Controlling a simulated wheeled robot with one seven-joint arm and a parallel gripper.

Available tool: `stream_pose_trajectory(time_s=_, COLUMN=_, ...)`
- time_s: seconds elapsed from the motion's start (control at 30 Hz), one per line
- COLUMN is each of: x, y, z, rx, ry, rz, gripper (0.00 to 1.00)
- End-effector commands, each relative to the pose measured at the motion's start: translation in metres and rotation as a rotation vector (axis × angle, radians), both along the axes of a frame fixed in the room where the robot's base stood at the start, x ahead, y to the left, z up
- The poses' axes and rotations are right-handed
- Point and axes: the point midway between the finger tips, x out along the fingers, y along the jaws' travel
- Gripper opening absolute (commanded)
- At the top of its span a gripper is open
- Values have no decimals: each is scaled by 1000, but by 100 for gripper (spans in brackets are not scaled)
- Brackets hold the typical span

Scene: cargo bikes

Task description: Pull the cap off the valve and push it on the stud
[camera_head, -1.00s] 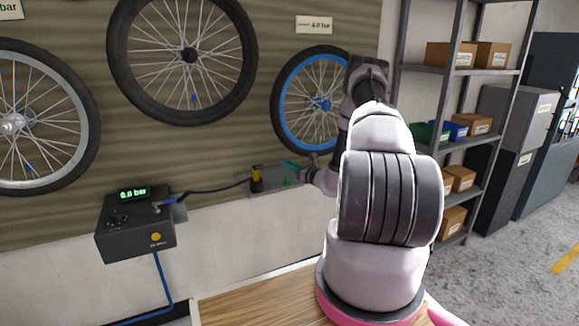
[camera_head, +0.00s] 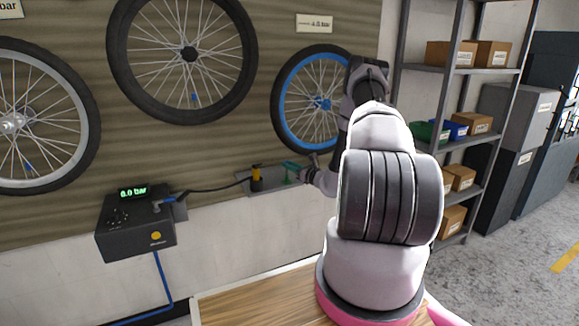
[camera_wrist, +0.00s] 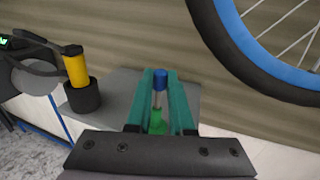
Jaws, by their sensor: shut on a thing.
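My gripper (camera_wrist: 161,74) has teal fingers and is shut on a small blue cap (camera_wrist: 160,80) in the wrist view. The cap sits between the fingertips, right above a metal stud (camera_wrist: 158,98) that rises from a green base (camera_wrist: 156,123). The cap lines up with the stud; I cannot tell how far it is seated. In the head view my gripper (camera_head: 292,172) is over the right part of a grey shelf plate (camera_head: 268,187), and the cap and stud are hidden there. I cannot make out which valve is bare.
A yellow-handled tool (camera_wrist: 76,68) stands in a black holder (camera_wrist: 83,97) left of my fingers. A blue-rimmed wheel (camera_head: 283,103) hangs close above. A black pump box (camera_head: 133,236) with a hose is at the left. A storage rack (camera_head: 415,70) stands at the right.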

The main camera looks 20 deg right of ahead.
Motion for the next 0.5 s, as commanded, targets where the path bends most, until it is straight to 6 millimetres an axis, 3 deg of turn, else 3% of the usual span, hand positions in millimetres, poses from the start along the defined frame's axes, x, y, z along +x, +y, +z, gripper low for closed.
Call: stream_pose_trajectory(time_s=0.5, x=0, y=0, z=-4, rx=0, ry=0, rz=0, gripper=0)
